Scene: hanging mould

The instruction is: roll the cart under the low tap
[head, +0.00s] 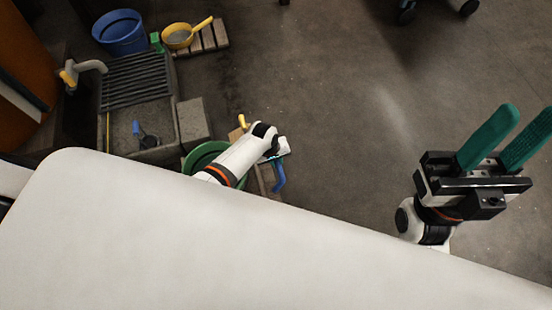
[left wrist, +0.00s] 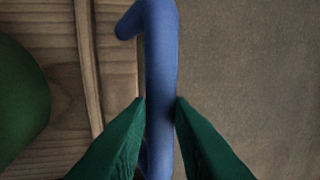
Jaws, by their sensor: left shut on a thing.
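The wooden cart (head: 267,178) shows only in part in the head view, beside my left arm. A green basin (head: 203,154) is on it, partly hidden by that arm. The left wrist view shows the cart's planks (left wrist: 65,50) and the basin's edge (left wrist: 20,100). My left gripper (left wrist: 160,103) is shut on the blue handle (left wrist: 162,50), which also shows in the head view (head: 279,177). A grey tap with a yellow knob (head: 90,66) stands over the sink at left. My right gripper (head: 522,122) is open and empty, above the floor at right.
A stone sink (head: 123,122) with a ribbed draining board (head: 136,79) stands at left, a grey block (head: 194,122) beside it. A blue tub (head: 120,36) and a yellow pan (head: 180,37) are behind. A small yellow part (head: 243,121) shows near my arm. The middle floor is clear.

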